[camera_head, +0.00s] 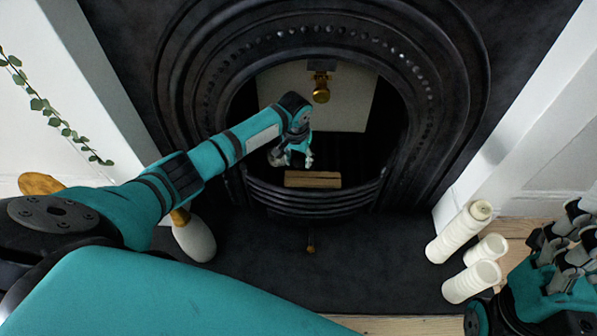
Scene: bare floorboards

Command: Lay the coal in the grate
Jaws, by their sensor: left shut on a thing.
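The black cast-iron grate (315,203) sits in the arched fireplace, with its curved bars at the front. My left gripper (293,157) reaches into the fireplace opening, over the grate and just behind its front bars. It is shut on the coal, a small dark lump that is mostly hidden by the fingers and hard to make out. A brown wooden block (312,179) lies in the grate just below and in front of the gripper. My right gripper (568,240) is at the right edge, away from the fireplace; its jaw opening is unclear.
White candles (459,232) stand at the right of the dark hearth (370,260). A white rounded object (195,240) with a gold stem is at the left, close to my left arm.

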